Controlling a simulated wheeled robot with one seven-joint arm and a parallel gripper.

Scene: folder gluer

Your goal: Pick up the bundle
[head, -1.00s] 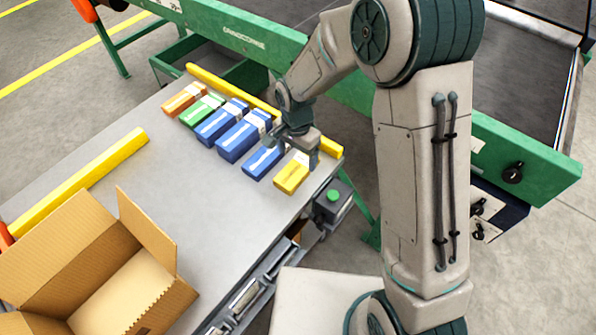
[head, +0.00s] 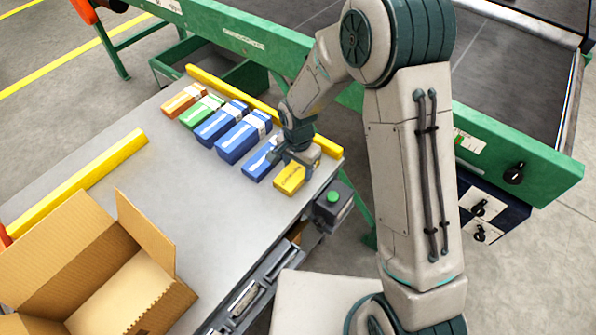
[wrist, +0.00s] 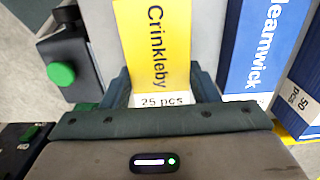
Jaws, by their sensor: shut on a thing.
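The yellow bundle (head: 289,179) lies at the right end of a row on the grey table. In the wrist view its yellow face (wrist: 153,45) reads "Crinkleby" and its white band "25 pcs". My gripper (head: 298,163) is down at the bundle's banded end. In the wrist view my gripper (wrist: 160,88) has one dark finger on each side of the bundle, shut on it. The bundle still looks level with the table; I cannot tell whether it touches it.
A blue bundle (head: 262,160) marked "eamwick" lies close beside it, with several blue, green and orange bundles further left. A yellow rail (head: 232,93) runs behind the row. An open cardboard box (head: 70,260) stands at front left. A green button box (head: 333,203) is at the table's right edge.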

